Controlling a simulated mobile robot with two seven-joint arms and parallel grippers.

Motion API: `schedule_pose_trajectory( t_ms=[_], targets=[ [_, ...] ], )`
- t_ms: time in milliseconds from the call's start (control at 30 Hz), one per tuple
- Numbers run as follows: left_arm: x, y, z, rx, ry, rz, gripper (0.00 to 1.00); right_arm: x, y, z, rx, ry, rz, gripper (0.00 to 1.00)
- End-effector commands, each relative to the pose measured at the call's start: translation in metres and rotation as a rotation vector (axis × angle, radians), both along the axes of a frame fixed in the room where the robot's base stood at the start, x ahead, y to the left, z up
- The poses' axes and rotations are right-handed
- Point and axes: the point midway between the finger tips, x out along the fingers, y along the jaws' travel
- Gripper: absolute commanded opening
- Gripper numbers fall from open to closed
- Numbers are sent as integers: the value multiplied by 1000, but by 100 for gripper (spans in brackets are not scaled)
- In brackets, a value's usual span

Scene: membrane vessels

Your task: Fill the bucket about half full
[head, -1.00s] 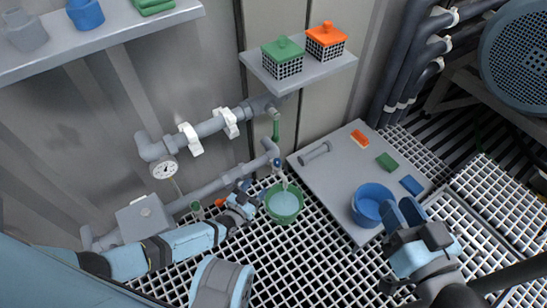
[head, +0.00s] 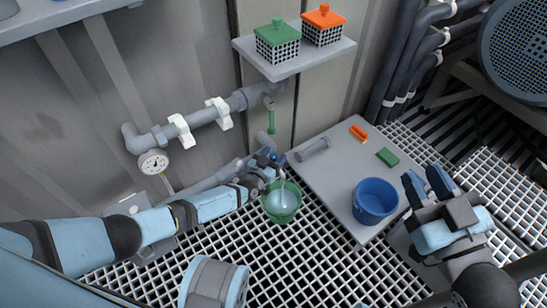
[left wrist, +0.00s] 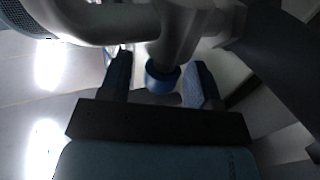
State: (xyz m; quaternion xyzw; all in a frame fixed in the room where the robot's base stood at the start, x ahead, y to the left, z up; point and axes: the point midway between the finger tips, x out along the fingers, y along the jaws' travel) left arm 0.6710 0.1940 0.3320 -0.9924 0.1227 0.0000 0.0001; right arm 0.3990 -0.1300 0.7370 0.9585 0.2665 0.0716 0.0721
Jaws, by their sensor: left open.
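A green bucket (head: 282,204) stands upright on the grating under the tap. A pale stream (head: 283,180) runs down into it, and pale water (head: 281,200) shows inside; its exact level is hard to judge. My left gripper (head: 268,163) is at the tap, just above the bucket. In the left wrist view its two fingers (left wrist: 160,82) are open, with the blue tap knob (left wrist: 162,79) between them. I cannot tell whether they touch it. My right gripper (head: 428,183) is open and empty, to the right of a blue bucket (head: 375,203).
The blue bucket stands on a grey board (head: 335,190) with a grey cylinder (head: 313,149), an orange block (head: 358,132) and a green block (head: 388,157). A wall shelf (head: 290,62) above holds two baskets. Pipes with a gauge (head: 153,162) run along the wall.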

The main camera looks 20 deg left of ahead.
Motion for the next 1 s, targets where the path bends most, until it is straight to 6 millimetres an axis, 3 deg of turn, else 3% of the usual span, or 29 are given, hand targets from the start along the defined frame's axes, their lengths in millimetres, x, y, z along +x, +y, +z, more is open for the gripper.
schedule_pose_trajectory(
  t_ms=[167, 400, 733, 1000],
  targets=[
    [0, 0, 0, 0, 0, 0, 57, -1, -1, 1, -7, -3, 3, 31],
    [0, 0, 0, 0, 0, 0, 7, -1, -1, 2, -5, -2, 2, 31],
    [0, 1, 1, 3, -1, -46, 8, 0, 0, 0, -1, 3, 0, 31],
    [1, 2, 0, 6, 0, -209, 8, 1, 0, -1, -1, 5, -2, 31]
  ],
)
